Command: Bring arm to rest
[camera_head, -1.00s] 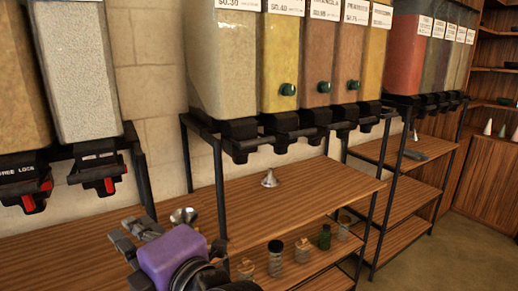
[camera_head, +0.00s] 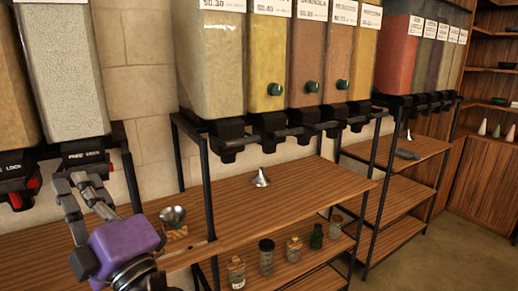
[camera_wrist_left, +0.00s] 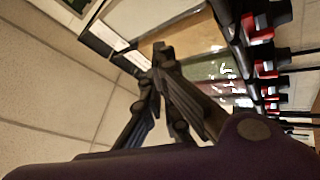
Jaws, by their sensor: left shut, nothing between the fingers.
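My left gripper (camera_head: 74,180), with a purple body and grey fingers, is raised at the lower left of the head view. Its fingers point up in front of the left dispensers. In the left wrist view its dark fingers (camera_wrist_left: 161,52) come together at the tips, shut with nothing between them. My right gripper is not in view.
Bulk dispensers (camera_head: 208,60) line the wall above wooden shelves (camera_head: 310,190). One metal funnel (camera_head: 173,214) is just right of my gripper; another funnel (camera_head: 261,178) stands on the middle shelf. Several jars (camera_head: 267,256) stand below. Open floor (camera_head: 430,260) lies at lower right.

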